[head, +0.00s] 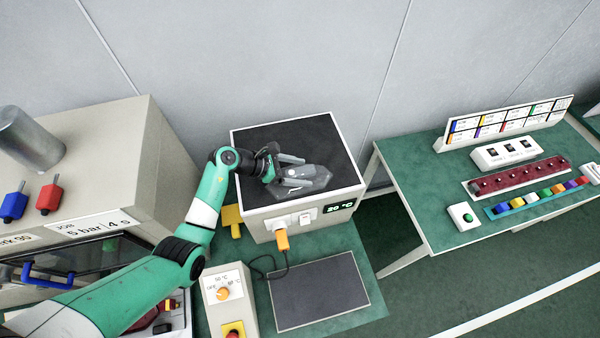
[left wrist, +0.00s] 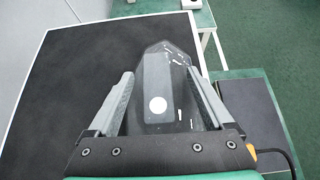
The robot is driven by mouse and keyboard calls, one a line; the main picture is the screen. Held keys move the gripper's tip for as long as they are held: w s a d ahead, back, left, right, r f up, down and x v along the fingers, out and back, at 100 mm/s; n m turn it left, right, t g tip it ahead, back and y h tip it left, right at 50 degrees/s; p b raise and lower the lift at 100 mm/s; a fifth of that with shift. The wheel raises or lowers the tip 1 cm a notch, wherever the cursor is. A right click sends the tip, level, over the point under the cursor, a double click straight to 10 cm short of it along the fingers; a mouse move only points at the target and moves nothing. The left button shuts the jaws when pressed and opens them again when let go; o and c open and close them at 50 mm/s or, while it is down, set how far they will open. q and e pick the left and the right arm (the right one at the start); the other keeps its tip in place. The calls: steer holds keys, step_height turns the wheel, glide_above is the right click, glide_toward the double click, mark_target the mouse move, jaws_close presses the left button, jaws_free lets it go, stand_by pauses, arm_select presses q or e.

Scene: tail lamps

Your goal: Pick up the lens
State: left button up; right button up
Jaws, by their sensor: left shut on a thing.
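The lens (head: 309,181) is a smoky, see-through, pointed piece at the dark top of the white box. In the left wrist view the lens (left wrist: 172,62) lies between the two grey fingers, its pointed end facing away from me. My left gripper (head: 290,172) is shut on the lens from the left side. In the left wrist view my left gripper (left wrist: 161,95) has one finger along each side of it. A white round spot and small white marks show on the lens. I cannot tell whether the lens touches the surface. My right gripper is not in view.
The white box (head: 345,200) has a raised rim and a 20 °C display. A dark mat (head: 318,290) lies bare in front. A control box (head: 226,292) with an orange knob stands left of the mat. A green table (head: 420,190) with colored parts is at right.

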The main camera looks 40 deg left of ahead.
arm_select(q)
steer(key=shift+a+f, duration=0.1)
steer(key=shift+r, duration=0.35)
jaws_close()
steer(key=s+r, duration=0.1)
steer(key=r, duration=0.1)
steer(key=s+d+r+p, duration=0.1)
steer(key=r, duration=0.2)
steer(key=s+r, duration=0.2)
steer(key=shift+d+r+p, duration=0.25)
steer(key=shift+p, duration=0.1)
steer(key=s+d+r, duration=0.4)
steer(key=s, duration=0.5)
steer(key=shift+r, duration=0.4)
